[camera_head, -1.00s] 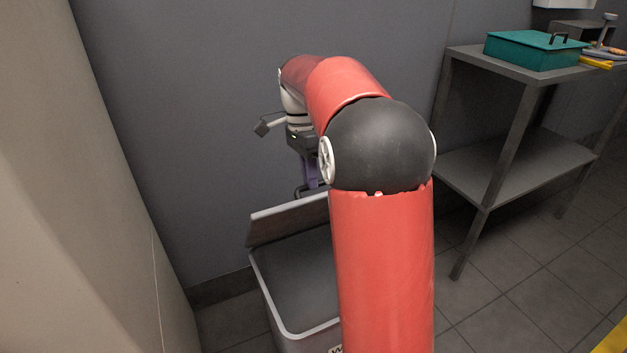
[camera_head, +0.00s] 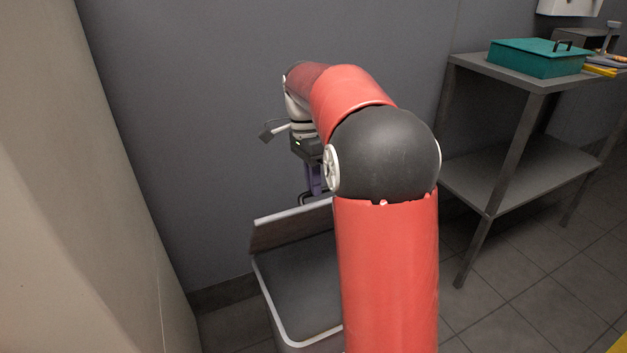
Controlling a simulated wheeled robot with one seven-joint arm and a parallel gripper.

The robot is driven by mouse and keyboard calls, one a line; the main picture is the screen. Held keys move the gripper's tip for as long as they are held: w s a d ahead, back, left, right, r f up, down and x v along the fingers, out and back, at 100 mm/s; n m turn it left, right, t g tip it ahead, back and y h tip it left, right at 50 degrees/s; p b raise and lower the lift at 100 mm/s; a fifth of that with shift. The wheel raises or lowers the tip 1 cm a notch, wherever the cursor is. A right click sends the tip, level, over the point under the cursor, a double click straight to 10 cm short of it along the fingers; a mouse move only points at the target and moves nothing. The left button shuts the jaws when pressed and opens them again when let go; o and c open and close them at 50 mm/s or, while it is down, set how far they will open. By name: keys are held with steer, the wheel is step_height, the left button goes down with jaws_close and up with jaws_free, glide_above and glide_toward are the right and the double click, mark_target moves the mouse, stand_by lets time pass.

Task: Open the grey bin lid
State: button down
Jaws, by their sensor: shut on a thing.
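The grey bin (camera_head: 271,309) stands on the floor below my arm, its right part hidden behind the arm. Its lid (camera_head: 283,230) is raised at the back edge and tilted up near the wall, so the bin's opening shows. My gripper (camera_head: 311,195) is at the top edge of the raised lid, shut on the lid's dark handle. The fingers are small in the picture and partly covered by my arm.
A grey metal table (camera_head: 497,75) with a lower shelf stands at the right. A teal box (camera_head: 537,58) with a black handle sits on it. A beige panel (camera_head: 95,200) closes off the left side. The grey wall is right behind the bin.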

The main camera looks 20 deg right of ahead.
steer(key=shift+f, duration=0.25)
steer(key=c, duration=1.5)
jaws_free()
steer(key=shift+w, duration=0.15)
steer(key=shift+o, duration=0.2)
steer(key=shift+r, duration=0.1)
steer(key=v, duration=0.7)
steer(key=shift+r, duration=0.4)
